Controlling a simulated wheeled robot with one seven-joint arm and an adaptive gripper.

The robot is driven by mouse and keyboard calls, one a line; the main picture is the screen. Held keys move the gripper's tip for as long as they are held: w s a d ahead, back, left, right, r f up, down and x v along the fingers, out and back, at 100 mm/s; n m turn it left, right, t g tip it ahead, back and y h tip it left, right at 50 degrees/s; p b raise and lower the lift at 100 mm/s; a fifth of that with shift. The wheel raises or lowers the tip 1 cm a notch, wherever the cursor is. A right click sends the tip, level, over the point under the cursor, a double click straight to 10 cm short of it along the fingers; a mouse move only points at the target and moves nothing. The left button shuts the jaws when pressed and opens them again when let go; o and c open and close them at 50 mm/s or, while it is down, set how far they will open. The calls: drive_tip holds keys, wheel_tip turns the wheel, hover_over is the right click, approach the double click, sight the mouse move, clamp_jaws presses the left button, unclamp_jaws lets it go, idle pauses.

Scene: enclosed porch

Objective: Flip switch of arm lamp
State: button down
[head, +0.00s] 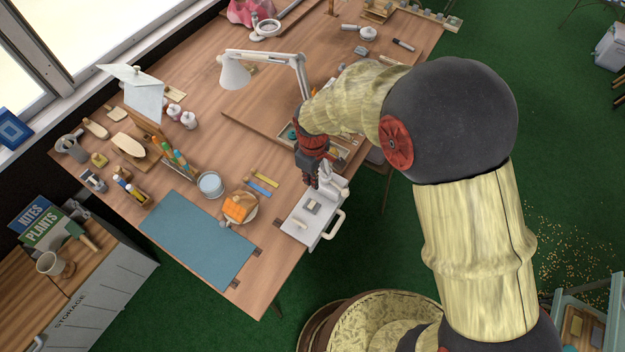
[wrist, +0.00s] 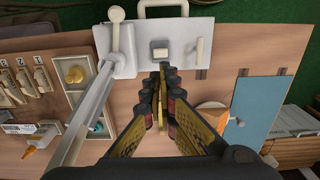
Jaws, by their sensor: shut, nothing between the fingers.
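The white arm lamp has its shade (head: 234,72) over the table at the upper middle of the head view. Its white base plate (head: 300,228) sits at the table's near edge. The lamp's arm (wrist: 85,118) runs down the left there. My gripper (head: 312,184) is shut and empty, pointing down by the base. In the wrist view its fingertips (wrist: 163,70) are just below the switch; I cannot tell whether they touch.
A blue mat (head: 197,238) and a plate with an orange block (head: 240,208) lie left of the base. A tray of small parts (wrist: 90,100) is close to the lamp arm. Open green floor lies beyond the table edge.

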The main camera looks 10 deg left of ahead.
sight(310, 206)
drive_tip(key=shift+s+a+r, duration=0.25)
drive_tip(key=shift+s+a, duration=0.1)
drive_tip(key=shift+s, duration=0.15)
drive_tip(key=shift+f, duration=0.1)
wheel_tip(310, 206, down, 14)
drive_tip(key=shift+r+b, duration=0.1)
drive_tip(key=shift+b, duration=0.7)
